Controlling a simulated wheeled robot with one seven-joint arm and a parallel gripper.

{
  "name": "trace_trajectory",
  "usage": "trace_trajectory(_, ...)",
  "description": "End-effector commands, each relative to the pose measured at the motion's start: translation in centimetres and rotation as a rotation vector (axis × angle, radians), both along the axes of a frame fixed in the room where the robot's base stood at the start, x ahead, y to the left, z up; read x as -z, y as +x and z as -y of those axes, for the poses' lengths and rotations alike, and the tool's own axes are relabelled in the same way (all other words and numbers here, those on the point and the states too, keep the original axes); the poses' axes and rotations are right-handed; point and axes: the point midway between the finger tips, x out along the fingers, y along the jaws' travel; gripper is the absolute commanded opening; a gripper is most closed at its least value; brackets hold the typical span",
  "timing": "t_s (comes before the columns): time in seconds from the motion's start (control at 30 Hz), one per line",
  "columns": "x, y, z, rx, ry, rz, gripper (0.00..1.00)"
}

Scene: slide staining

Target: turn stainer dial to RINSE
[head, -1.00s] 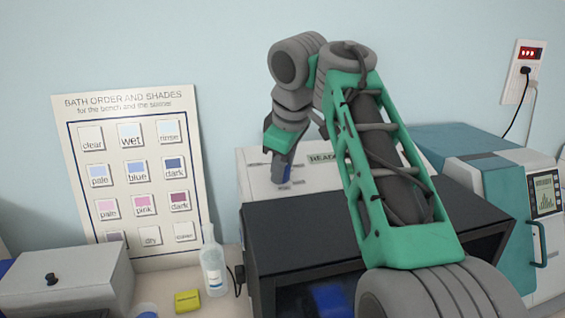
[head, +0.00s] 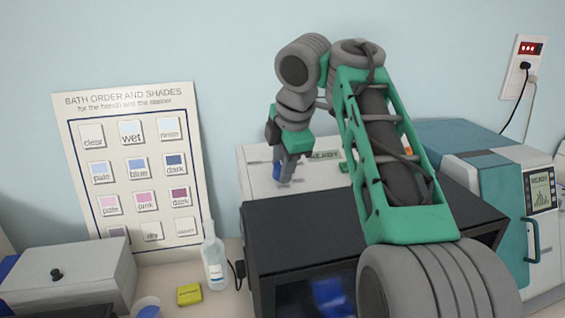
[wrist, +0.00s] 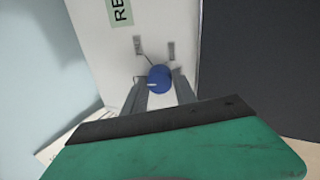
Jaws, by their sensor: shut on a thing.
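The stainer (head: 256,153) is the pale box behind the black cabinet, with a green READY display (head: 323,156) on its face. Its blue dial (wrist: 159,78) sits between my gripper's fingers in the wrist view, with a light pointer mark on it. Small labels stand around the dial, too small or blurred to read surely. My gripper (head: 286,172) is shut on the dial, which also shows as a blue patch in the head view (head: 277,172). Which label the pointer faces I cannot tell.
A black cabinet (head: 300,222) stands in front of the stainer. A teal and white machine (head: 465,160) is at right. A bath-order chart (head: 136,243) leans on the wall at left. A bottle (head: 214,265), a yellow block (head: 189,294) and a grey box (head: 70,275) stand on the bench.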

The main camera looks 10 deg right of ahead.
Motion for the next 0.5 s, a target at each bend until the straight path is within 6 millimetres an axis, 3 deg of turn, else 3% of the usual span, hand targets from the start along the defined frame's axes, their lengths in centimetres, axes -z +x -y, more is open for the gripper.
trace_trajectory(0.5,-0.04,0.02,0.0,-0.074,-0.03,0.001,0.0)
